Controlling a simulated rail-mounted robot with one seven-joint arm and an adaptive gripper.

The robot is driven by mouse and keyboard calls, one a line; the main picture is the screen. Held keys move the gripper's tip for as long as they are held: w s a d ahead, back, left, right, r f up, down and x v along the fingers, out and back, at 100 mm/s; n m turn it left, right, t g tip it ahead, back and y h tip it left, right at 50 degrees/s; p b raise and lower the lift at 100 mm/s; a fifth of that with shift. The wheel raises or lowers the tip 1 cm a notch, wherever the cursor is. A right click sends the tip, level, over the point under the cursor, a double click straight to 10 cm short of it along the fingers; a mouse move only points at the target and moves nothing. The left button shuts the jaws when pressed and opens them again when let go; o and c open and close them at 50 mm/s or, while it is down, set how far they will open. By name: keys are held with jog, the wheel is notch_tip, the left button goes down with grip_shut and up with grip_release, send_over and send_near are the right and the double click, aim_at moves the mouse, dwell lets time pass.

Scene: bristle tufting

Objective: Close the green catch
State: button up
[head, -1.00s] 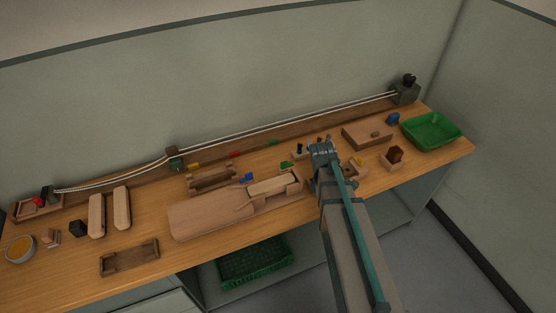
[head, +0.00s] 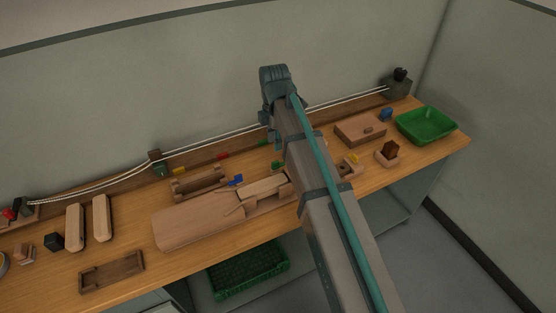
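A small green catch (head: 277,164) stands on the bench just behind the right part of the pale wooden fixture (head: 190,222), close to the left edge of my arm. It is too small to tell whether it is open or shut. A blue catch (head: 236,181) sits to its left and a yellow catch (head: 351,159) to its right. My arm rises from the lower right, and its wrist is above the back of the bench, against the wall. My gripper (head: 272,132) hangs below the wrist, mostly hidden by the arm, so its fingers cannot be made out.
A cord runs along the back wall above yellow, red and green (head: 263,142) marks on the back rail. A wooden block (head: 361,130) and a green tray (head: 426,126) stand at the right. Dark wooden holders (head: 112,272) and pale blocks (head: 102,218) lie left.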

aim_at(275, 162)
notch_tip(275, 162, down, 9)
jog(key=shift+f+p, duration=0.15)
jog(key=shift+p, duration=0.8)
jog(key=shift+c, duration=0.3)
grip_shut()
